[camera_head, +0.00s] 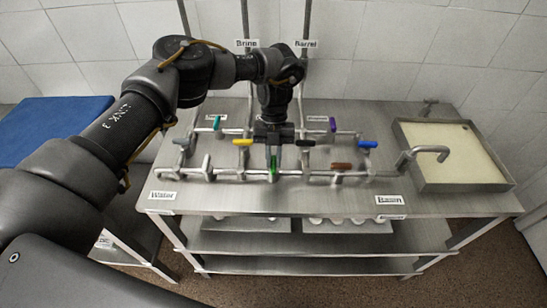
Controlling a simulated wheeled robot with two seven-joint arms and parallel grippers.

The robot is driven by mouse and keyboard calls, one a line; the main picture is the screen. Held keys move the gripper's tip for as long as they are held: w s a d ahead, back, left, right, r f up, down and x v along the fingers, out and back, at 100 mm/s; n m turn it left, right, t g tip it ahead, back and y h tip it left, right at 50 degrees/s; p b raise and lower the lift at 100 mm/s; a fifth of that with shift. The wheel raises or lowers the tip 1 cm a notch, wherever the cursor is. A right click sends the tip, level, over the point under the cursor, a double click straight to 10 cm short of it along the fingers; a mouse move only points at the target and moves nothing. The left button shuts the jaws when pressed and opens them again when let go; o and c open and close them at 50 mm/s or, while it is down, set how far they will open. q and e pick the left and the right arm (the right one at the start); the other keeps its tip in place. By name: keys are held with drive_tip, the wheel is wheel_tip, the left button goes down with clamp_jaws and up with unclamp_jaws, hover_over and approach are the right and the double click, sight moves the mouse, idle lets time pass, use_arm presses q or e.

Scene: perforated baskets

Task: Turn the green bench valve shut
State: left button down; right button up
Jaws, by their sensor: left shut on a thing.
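The green valve handle (273,163) sits on the front pipe of the manifold, at the middle of the steel bench (240,204). It points roughly front to back, across the pipe. My left arm comes in from the left and reaches over the pipes. My left gripper (274,150) points down directly over the green handle and is shut on it. The fingers and the far end of the handle are partly hidden by the gripper body. My right gripper does not show.
Other valve handles are close by: yellow (242,142), black (305,143), brown (341,166), blue (367,144), purple (333,124) and teal (217,122). A filled basin (412,165) stands at the right under a bent spout (430,150). The bench front is clear apart from labels.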

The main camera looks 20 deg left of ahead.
use_arm(q)
drive_tip(key=c, duration=1.4)
unclamp_jaws()
drive_tip(key=shift+w+r, duration=0.1)
drive_tip(key=shift+r, duration=0.15)
drive_tip(key=shift+b+v, duration=0.75)
drive_tip(key=shift+v, duration=4.4)
drive_tip(key=shift+a, duration=0.1)
